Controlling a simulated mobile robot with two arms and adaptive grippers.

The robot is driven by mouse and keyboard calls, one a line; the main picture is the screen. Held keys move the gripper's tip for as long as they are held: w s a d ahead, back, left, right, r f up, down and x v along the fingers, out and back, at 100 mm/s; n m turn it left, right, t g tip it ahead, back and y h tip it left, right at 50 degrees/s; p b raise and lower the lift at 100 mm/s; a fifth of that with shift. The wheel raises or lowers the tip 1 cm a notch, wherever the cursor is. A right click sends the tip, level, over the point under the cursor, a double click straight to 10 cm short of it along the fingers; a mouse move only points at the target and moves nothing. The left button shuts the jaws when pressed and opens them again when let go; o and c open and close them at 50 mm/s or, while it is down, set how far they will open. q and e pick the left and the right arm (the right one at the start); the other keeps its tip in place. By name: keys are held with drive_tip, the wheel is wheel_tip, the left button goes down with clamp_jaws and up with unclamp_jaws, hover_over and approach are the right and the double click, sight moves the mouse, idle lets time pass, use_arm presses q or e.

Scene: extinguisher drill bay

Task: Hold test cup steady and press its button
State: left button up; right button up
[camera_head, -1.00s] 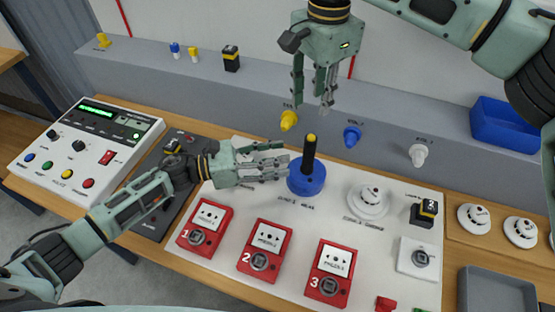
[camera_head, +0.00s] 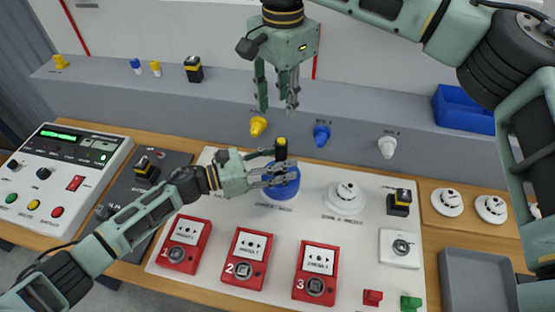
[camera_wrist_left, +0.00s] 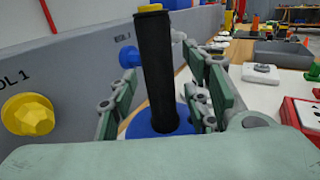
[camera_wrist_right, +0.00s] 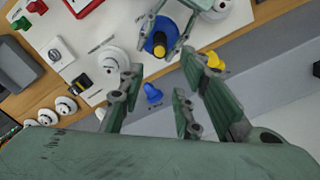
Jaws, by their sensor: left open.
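The test cup (camera_head: 283,190) is a blue round base with an upright black handle (camera_wrist_left: 156,75) and a yellow button (camera_head: 282,141) on top. It stands on the white panel. My left gripper (camera_head: 280,172) is open, with its fingers on either side of the handle. In the left wrist view the handle stands between the fingers, and a gap shows at least on the left. My right gripper (camera_head: 277,103) is open and empty, pointing down above and behind the cup. The right wrist view shows the yellow button (camera_wrist_right: 158,40) from above, beyond the fingertips.
Red call points (camera_head: 245,258) stand in front of the cup, and a white detector (camera_head: 346,196) is to its right. A grey ledge (camera_head: 220,105) with yellow, blue and white knobs runs behind. A control panel (camera_head: 65,175) is at left, a grey tray (camera_head: 478,282) at right.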

use_arm(q)
drive_tip(key=shift+c, duration=0.5)
clamp_jaws()
use_arm(e)
clamp_jaws()
idle(1.1)
